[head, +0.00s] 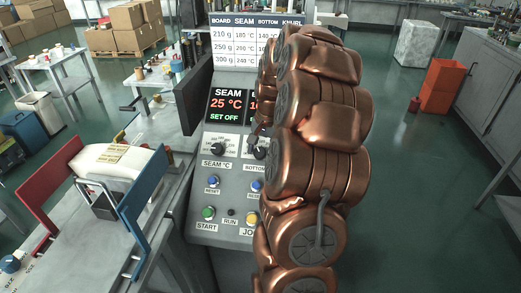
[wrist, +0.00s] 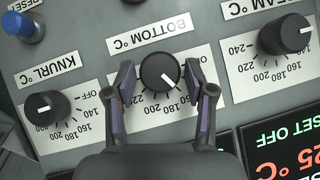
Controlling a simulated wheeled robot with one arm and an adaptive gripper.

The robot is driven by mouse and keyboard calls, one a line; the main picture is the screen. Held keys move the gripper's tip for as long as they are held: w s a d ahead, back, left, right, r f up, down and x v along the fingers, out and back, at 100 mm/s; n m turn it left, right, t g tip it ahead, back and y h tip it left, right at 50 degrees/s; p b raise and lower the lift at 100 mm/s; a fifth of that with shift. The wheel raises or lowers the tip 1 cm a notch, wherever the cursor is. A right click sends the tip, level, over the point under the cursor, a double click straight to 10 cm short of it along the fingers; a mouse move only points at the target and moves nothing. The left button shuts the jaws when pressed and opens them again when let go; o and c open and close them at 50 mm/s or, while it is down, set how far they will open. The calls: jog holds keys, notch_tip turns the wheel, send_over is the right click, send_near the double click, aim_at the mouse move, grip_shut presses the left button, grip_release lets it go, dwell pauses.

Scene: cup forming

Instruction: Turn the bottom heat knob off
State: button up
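The bottom heat knob (wrist: 160,72) is a round black dial with a white pointer line, under the label BOTTOM °C in the wrist view, which shows the panel upside down. Its pointer slants to the lower right, toward the printed numbers; the exact value is hard to read. My gripper (wrist: 161,80) is open, with one finger on each side of this knob. Small gaps seem to show between fingers and knob. In the head view the knob (head: 260,153) is partly hidden by my arm. The seam display (head: 231,104) reads 25 °C, SET OFF; the bottom display is mostly covered.
The knurl knob (wrist: 45,108) is left and the seam knob (wrist: 285,34) right of my gripper in the wrist view. A blue reset button (wrist: 24,27) is at the upper left. In the head view, start (head: 208,212) and jog (head: 252,218) buttons sit lower on the panel.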

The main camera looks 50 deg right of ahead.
jog(key=c, duration=0.8)
jog(key=shift+f+n+b, duration=0.1)
jog(key=shift+n+b, duration=0.2)
jog(key=shift+b, duration=0.2)
jog(key=shift+w+f+n+g+h+b, duration=0.15)
jog(key=shift+n+g+h+b, duration=0.15)
jog(key=shift+n+g+b, duration=0.65)
jog(key=n+h+b, duration=0.1)
jog(key=n+b, duration=0.1)
jog(key=shift+w+a+g+b, duration=0.1)
jog(key=shift+a+g+b, duration=0.05)
jog(key=shift+g+b, duration=0.15)
jog(key=n+b, duration=0.1)
jog(key=n+g+h, duration=0.1)
jog(key=shift+w+a+r+n+b, duration=0.1)
jog(key=shift+r+n+b, duration=0.1)
jog(key=shift+n+b, duration=0.2)
jog(key=shift+a+n+g+h+b, duration=0.15)
jog(key=shift+n+g+h+b, duration=0.25)
jog(key=shift+n+h, duration=0.75)
